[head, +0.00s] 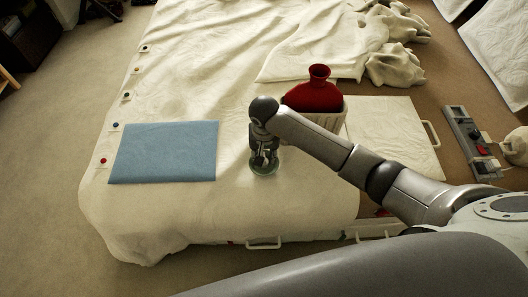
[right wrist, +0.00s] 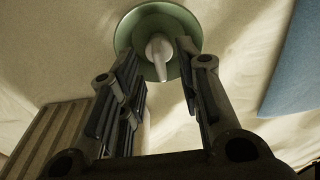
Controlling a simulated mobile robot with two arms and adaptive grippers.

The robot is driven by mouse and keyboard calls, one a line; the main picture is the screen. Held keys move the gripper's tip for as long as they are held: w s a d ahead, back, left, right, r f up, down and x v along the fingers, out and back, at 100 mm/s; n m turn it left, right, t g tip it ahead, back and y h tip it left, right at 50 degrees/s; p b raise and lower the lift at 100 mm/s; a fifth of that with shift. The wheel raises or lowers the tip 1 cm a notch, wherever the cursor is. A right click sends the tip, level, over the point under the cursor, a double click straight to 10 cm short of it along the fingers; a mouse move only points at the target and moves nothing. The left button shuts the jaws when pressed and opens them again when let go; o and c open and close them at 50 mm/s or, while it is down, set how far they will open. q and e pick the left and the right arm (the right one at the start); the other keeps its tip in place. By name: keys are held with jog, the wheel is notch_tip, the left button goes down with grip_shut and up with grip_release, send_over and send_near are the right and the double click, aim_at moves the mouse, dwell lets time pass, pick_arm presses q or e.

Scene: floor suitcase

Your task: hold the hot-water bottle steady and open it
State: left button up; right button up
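The red hot-water bottle (head: 314,95) stands upright, neck up, in a pale slatted crate (head: 331,121) on the bed. Its mouth looks uncovered, though detail is small. My right gripper (head: 264,158) points down over a small green dish (head: 262,172) left of the crate. In the right wrist view the dish (right wrist: 126,35) is round and holds a pale knob-like piece (right wrist: 158,50). The open fingers (right wrist: 159,65) stand apart on either side of this piece; I cannot tell whether they touch it. My left gripper is out of view.
A blue mat (head: 163,152) lies flat to the left, also at the right edge of the right wrist view. A white board (head: 390,130) lies right of the crate. A grey strip with switches (head: 470,143) is farther right. Crumpled cloth (head: 393,45) lies behind.

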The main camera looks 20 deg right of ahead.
jog(key=shift+r, duration=0.1)
notch_tip(320, 180, up, 7)
jog(key=p, duration=0.4)
dwell(0.6)
